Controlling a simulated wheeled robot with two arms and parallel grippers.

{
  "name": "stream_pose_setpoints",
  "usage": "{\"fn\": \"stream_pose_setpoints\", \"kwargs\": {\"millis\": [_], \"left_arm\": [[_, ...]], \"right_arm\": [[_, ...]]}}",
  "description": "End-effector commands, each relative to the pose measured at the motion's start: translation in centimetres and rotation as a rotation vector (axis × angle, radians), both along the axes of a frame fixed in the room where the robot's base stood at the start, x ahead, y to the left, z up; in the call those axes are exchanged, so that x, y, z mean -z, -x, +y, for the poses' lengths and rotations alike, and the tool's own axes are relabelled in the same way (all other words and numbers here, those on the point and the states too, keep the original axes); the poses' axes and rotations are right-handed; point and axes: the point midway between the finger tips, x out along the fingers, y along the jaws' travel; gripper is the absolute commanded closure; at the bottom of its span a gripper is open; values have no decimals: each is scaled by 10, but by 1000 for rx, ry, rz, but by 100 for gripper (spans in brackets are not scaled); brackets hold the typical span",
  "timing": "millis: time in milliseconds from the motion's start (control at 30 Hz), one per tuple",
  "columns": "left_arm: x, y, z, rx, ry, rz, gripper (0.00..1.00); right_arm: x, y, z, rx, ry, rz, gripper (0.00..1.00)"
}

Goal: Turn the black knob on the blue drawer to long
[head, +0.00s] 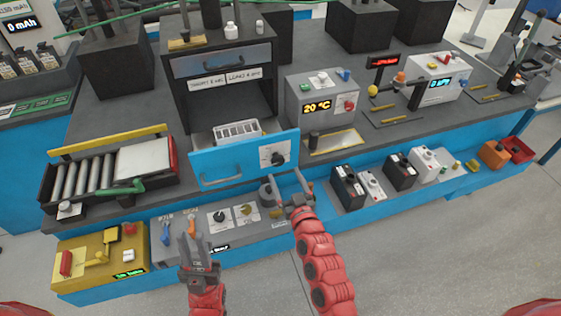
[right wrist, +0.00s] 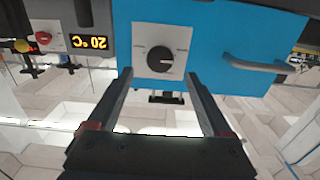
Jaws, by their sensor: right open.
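The blue drawer (head: 230,172) is pulled out under the black cabinet, with a grey bar handle on its left side. The black knob (head: 277,158) sits on a white plate on the drawer's right side. My right wrist view is turned over; there the knob (right wrist: 160,60) has a light mark pointing right, and the small lettering on the plate is unreadable. My right gripper (head: 284,180) is open and empty, just in front of and below the knob; its fingers are apart from it. My left gripper (head: 193,236) is low in front of the bench, away from the drawer; its opening is unclear.
A white rack (head: 236,132) sits inside the drawer. The drawer handle (right wrist: 252,66) is beside the knob. A grey box with a temperature display (head: 320,103) stands to the right. A roller conveyor (head: 90,178) is left. Switches and batteries line the lower front shelf.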

Motion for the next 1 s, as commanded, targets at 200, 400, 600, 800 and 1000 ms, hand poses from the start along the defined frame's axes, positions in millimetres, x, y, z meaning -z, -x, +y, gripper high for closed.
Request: {"fn": "stream_pose_setpoints", "kwargs": {"millis": [200,400,600,800,1000], "left_arm": [[-10,0,0,0,0,0,73],[-13,0,0,0,0,0,73],[-13,0,0,0,0,0,73],[-13,0,0,0,0,0,73],[-13,0,0,0,0,0,73]], "right_arm": [[-3,-32,12,-3,-1,-3,16],[-1,-46,15,0,0,-2,16],[-1,-49,16,1,-2,-3,16],[-1,-49,15,1,-2,-3,25],[-1,-49,15,1,-2,-3,61]]}}
